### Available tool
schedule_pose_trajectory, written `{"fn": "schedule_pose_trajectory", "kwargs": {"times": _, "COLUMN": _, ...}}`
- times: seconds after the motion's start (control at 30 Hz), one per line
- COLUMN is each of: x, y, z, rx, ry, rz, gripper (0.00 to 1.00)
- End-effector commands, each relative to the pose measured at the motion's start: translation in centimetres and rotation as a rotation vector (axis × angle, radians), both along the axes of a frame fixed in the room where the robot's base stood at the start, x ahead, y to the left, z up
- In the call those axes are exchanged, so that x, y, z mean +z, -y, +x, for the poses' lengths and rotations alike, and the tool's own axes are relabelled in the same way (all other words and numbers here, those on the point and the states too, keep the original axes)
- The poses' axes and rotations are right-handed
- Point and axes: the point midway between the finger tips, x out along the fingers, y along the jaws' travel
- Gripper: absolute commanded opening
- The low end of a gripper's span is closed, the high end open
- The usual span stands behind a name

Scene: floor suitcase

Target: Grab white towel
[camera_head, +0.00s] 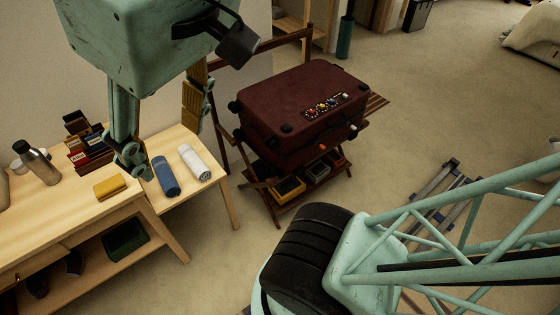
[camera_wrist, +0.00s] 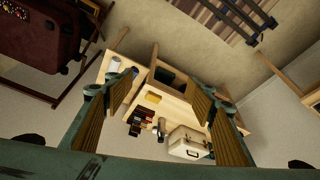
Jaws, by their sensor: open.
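The white towel (camera_head: 195,161) is a short roll lying at the right end of the wooden table. A blue roll (camera_head: 165,175) lies just to its left. In the wrist view, a white roll, likely the same towel (camera_wrist: 115,64), shows beside the left finger, partly hidden. My gripper (camera_head: 163,148) points down over the table's right part with its two fingers spread wide. Nothing is between them. The head view makes it hard to tell how high the gripper is, but the small table in the wrist view (camera_wrist: 172,98) suggests it is well above.
A yellow folded item (camera_head: 110,186), several dark red and black boxes (camera_head: 88,150) and a metal bottle (camera_head: 38,162) stand further left on the table (camera_head: 55,220). A closed maroon suitcase (camera_head: 300,95) rests on a wooden rack to the right. Open floor lies beyond it.

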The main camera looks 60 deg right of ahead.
Motion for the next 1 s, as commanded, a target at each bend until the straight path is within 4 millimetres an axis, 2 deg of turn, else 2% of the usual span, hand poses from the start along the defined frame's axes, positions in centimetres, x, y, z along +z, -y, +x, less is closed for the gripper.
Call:
{"fn": "schedule_pose_trajectory", "kwargs": {"times": 0.03, "x": -0.5, "y": 0.0, "z": -0.4, "rx": -0.007, "ry": -0.010, "rz": 0.004, "gripper": 0.51}}
{"fn": "schedule_pose_trajectory", "kwargs": {"times": 0.13, "x": -0.5, "y": 0.0, "z": -0.4, "rx": -0.007, "ry": -0.010, "rz": 0.004, "gripper": 0.60}}
{"fn": "schedule_pose_trajectory", "kwargs": {"times": 0.57, "x": -0.9, "y": 0.1, "z": -0.3, "rx": -0.010, "ry": -0.015, "rz": 0.006, "gripper": 0.60}}
{"fn": "schedule_pose_trajectory", "kwargs": {"times": 0.77, "x": -1.1, "y": -0.1, "z": 1.4, "rx": -0.004, "ry": -0.014, "rz": 0.011, "gripper": 0.60}}
{"fn": "schedule_pose_trajectory", "kwargs": {"times": 1.0, "x": -1.7, "y": -0.4, "z": 4.9, "rx": 0.006, "ry": -0.006, "rz": 0.021, "gripper": 0.60}}
